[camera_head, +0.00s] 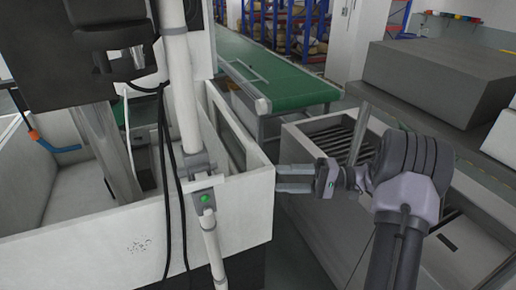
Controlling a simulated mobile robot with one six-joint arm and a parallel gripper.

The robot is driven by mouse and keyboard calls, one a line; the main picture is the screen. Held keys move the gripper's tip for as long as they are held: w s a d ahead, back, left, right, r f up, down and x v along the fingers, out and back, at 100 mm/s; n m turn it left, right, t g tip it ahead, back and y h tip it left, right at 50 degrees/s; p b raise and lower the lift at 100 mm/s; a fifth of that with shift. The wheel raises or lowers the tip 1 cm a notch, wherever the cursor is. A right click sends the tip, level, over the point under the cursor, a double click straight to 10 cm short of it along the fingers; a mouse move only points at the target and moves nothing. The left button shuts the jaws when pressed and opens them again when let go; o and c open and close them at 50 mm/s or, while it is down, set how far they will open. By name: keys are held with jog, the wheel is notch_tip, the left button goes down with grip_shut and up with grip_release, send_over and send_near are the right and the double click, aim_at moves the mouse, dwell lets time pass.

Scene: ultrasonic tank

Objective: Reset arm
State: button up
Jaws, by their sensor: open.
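My gripper (281,179) is at the middle of the view, its two fingers pointing left and held apart, with nothing seen between them. The fingertips are close to the right end of the white walled enclosure (235,213); I cannot tell whether they touch it. My arm reaches in from the lower right, with its dark link and grey joint behind the gripper. A grey tank-like unit (316,226) with a dark slatted opening lies behind and below the arm, partly hidden by it.
A white pipe with a green button (204,198) and black cables stands at the left. A green conveyor (270,72) runs behind. A large grey box (435,80) sits at the right back. Blue shelving (290,28) is far off. A narrow floor gap separates the enclosure and the grey unit.

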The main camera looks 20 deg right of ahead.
jog(key=s+a+f+n+g+h+b, duration=0.1)
jog(key=s+a+f+g+h+b, duration=0.3)
jog(key=s+a+b, duration=0.4)
jog(key=s+a+f+g+h+b, duration=0.2)
jog(key=s+a+f+h+b, duration=0.35)
jog(key=a, duration=0.45)
jog(key=s+d+f+m+t+h+b, duration=0.1)
jog(key=s+f+t+h+b, duration=0.4)
jog(key=s, duration=0.4)
jog(key=shift+t+h+b, duration=0.3)
jog(key=shift+h+b, duration=0.05)
jog(key=shift+b, duration=0.4)
